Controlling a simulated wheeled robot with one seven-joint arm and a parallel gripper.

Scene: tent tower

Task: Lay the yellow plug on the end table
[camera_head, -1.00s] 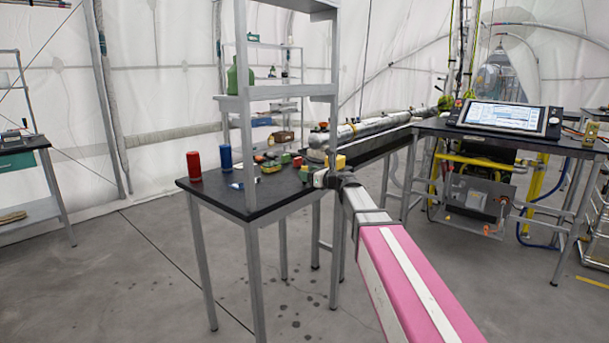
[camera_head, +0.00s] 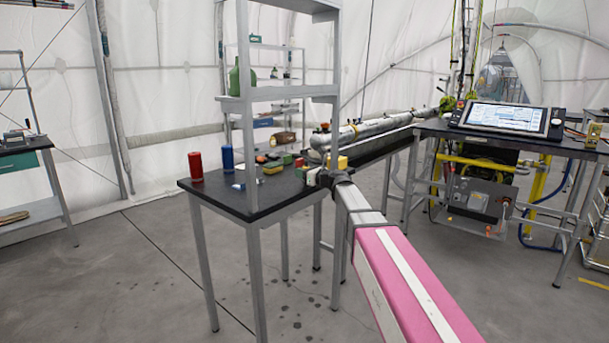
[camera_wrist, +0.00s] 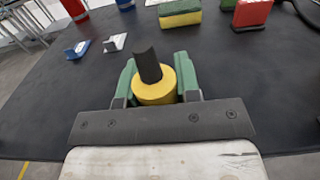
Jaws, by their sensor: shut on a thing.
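In the wrist view the yellow plug (camera_wrist: 154,91) is a thick yellow ring or cylinder with a dark grey stem (camera_wrist: 148,66) tilted up and away. My gripper (camera_wrist: 155,78) is shut on it, with a green finger on each side. The black tabletop (camera_wrist: 235,85) of the end table lies beneath. I cannot tell whether the plug touches it. In the head view my gripper (camera_head: 314,177) is at the right edge of this table (camera_head: 215,186), and the plug is too small to make out with certainty.
On the table are a red can (camera_head: 195,167), a blue can (camera_head: 227,158), a green-yellow sponge (camera_wrist: 180,13), a red block (camera_wrist: 252,13) and small blue and grey pieces (camera_wrist: 77,50). A grey shelf frame (camera_head: 247,130) stands at the front. The tabletop around my gripper is clear.

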